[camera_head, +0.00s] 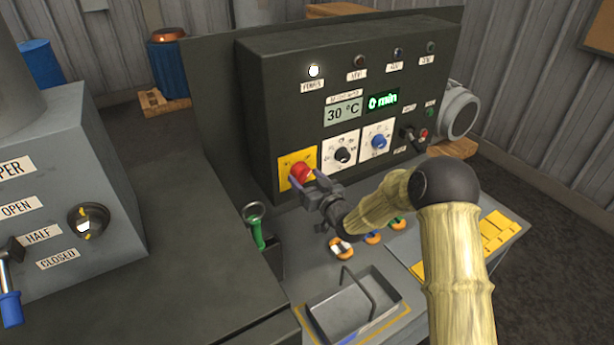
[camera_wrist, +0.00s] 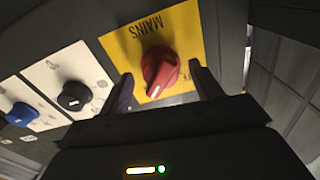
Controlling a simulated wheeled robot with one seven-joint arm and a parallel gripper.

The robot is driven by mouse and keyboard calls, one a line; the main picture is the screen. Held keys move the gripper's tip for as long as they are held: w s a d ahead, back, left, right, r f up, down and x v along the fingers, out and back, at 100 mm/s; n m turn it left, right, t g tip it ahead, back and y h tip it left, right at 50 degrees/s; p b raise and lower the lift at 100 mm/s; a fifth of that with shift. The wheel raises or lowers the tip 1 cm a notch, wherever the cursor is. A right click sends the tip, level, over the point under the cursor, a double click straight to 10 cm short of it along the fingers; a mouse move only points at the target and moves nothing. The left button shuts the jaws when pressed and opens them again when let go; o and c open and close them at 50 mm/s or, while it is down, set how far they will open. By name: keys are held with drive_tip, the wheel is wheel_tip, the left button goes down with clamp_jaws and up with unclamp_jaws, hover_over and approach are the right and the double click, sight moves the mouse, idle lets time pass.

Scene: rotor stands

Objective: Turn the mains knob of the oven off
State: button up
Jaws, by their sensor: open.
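The mains knob (camera_head: 301,172) is red and sits on a yellow plate (camera_head: 288,161) at the lower left of the dark oven control panel (camera_head: 262,120). In the wrist view the red knob (camera_wrist: 160,68) carries a white pointer mark, and the plate reads MAINS. My gripper (camera_head: 308,185) is at the knob in the head view. In the wrist view its two fingers (camera_wrist: 160,88) stand apart on either side of the knob, with gaps visible, so it is open. The white lamp (camera_head: 314,71) labelled POWER is bright. The displays (camera_head: 343,111) read 30 °C and 0 min.
A black knob (camera_head: 342,155) and a blue knob (camera_head: 379,142) sit right of the mains knob. A metal tray with a handle (camera_head: 352,308), a green-handled tool (camera_head: 256,226) and several small rotor-like parts (camera_head: 341,248) are on the bench below. A grey box (camera_head: 60,190) stands at left.

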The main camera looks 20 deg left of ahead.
drive_tip(key=shift+c, duration=0.2)
drive_tip(key=c, duration=0.9)
drive_tip(key=shift+f+n+b, duration=0.2)
drive_tip(key=shift+n+b, duration=0.2)
drive_tip(key=shift+b, duration=0.8)
drive_tip(key=n+b, duration=1.7)
drive_tip(key=b, duration=1.1)
drive_tip(key=shift+w+r+b, duration=0.1)
drive_tip(key=shift+r+b, duration=0.05)
drive_tip(key=shift+b, duration=0.2)
